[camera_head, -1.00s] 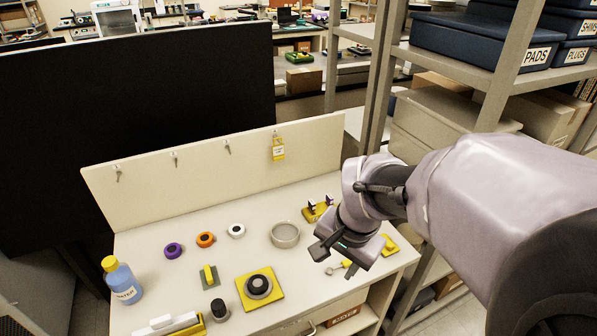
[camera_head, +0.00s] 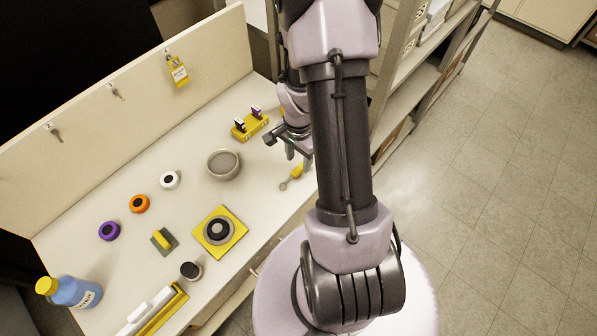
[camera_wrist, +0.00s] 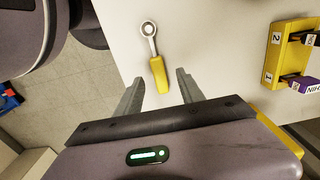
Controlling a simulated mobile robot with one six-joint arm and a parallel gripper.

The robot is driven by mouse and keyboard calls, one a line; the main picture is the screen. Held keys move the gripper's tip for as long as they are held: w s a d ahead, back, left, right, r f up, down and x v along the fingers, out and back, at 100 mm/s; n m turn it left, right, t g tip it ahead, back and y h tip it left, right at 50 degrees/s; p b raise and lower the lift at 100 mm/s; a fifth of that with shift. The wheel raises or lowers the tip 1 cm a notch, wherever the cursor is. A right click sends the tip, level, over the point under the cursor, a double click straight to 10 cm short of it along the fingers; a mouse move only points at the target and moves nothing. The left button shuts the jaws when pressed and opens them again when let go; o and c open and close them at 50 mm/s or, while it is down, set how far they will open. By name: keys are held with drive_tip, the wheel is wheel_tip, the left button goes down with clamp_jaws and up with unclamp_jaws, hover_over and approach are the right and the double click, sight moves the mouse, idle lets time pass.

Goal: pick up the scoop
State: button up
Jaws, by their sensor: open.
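The scoop (camera_head: 291,177) has a grey ring-like head and a yellow handle. It lies on the white bench top near its front right edge in the head view. In the wrist view the scoop (camera_wrist: 154,58) lies ahead of my fingers, its yellow handle nearest to me and its head pointing away. My gripper (camera_wrist: 160,92) is open and empty, with its two fingers on either side of the line of the handle. In the head view my gripper (camera_head: 297,152) is just above and beside the scoop, partly hidden by my arm.
A yellow holder (camera_head: 250,126) with dark and purple pieces stands behind the scoop; it also shows in the wrist view (camera_wrist: 285,55). A grey bowl (camera_head: 223,165) stands to the left. The bench edge and floor lie close by. A shelf rack (camera_head: 392,120) stands at the right.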

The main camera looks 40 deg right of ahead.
sight(298, 169)
wheel_tip(298, 169, down, 4)
drive_tip(key=shift+s+a+r+b, duration=0.1)
drive_tip(key=shift+a+r+b, duration=0.1)
drive_tip(key=shift+b, duration=0.25)
drive_tip(key=shift+c, duration=0.3)
drive_tip(key=shift+r, duration=0.1)
clamp_jaws()
drive_tip(key=shift+r, duration=0.1)
